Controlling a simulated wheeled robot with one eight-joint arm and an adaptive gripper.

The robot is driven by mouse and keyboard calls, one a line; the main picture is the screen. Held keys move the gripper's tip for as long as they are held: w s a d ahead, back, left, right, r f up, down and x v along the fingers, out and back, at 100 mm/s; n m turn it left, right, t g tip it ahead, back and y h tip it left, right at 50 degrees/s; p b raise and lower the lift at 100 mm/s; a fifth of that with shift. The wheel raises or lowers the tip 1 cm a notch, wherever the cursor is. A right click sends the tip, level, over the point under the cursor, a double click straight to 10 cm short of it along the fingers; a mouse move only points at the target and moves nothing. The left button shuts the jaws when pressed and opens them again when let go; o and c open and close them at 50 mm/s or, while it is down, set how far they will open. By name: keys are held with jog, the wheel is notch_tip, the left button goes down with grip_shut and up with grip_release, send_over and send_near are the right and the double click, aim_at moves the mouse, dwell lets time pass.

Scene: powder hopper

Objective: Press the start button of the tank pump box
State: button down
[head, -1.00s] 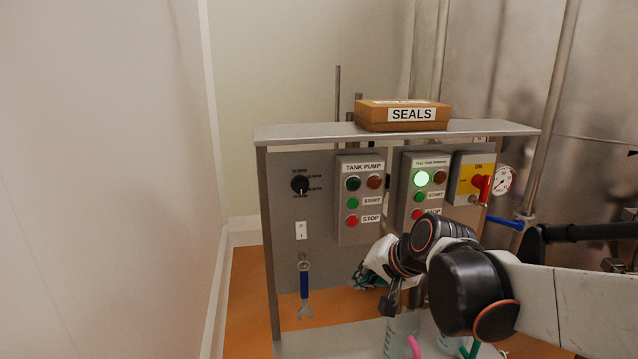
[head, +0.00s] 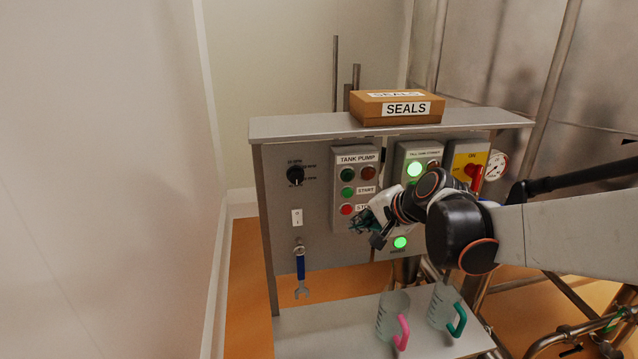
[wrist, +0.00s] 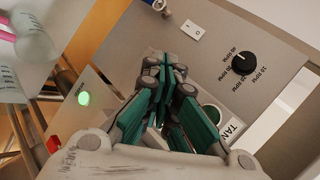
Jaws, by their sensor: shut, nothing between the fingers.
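The tank pump box (head: 356,226) is a grey box on the upright panel, with a dark green and a red lamp at its top. Its green start button (head: 348,190) is in clear view in the head view, with the red stop button (head: 346,209) below it. My gripper (head: 368,226) is shut and empty, in front of the lower right of the box, partly covering the STOP label. In the wrist view, my gripper (wrist: 165,65) hides most of the box; the start button is not visible there. Part of its "TAN" label (wrist: 231,130) shows beside the fingers.
Another box (head: 403,160) with a lit green lamp is to the right, partly behind my arm. A lit green button (head: 400,242) shows below it. A dial (head: 295,175), switch (head: 297,217) and hanging wrench (head: 301,270) are left. Two jugs (head: 393,312) stand on the lower shelf.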

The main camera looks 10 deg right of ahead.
jog(key=shift+w+a+b, duration=0.15)
jog(key=shift+w+b, duration=0.45)
jog(key=shift+w, duration=3.75)
jog(key=shift+w, duration=0.1)
jog(key=shift+w, duration=0.35)
jog(key=shift+w+b, duration=0.3)
jog(key=shift+w, duration=0.05)
jog(key=shift+s, duration=0.8)
jog(key=shift+s, duration=2.55)
